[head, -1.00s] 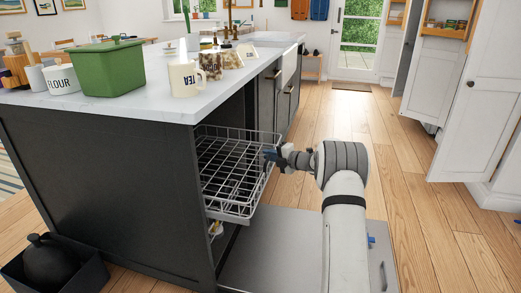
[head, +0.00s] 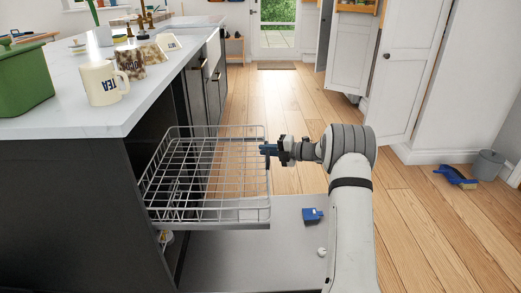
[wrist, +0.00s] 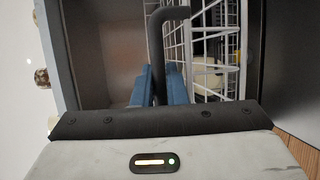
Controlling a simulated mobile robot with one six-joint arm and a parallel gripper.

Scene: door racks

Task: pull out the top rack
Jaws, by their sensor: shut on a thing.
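The top rack (head: 205,216) is a grey wire basket extending from the dark dishwasher opening at the island's end, over the lowered door (head: 255,255). It looks empty. My gripper (head: 268,150) is at the rack's right side, near its upper rim, with the arm reaching in from the right. In the wrist view, the blue fingers (wrist: 160,80) are closed around a dark bar at the rack's edge. White rack wires (wrist: 204,45) show right beside them. The rack's innermost part is hidden by the island.
A blue item (head: 312,215) lies on the lowered door.

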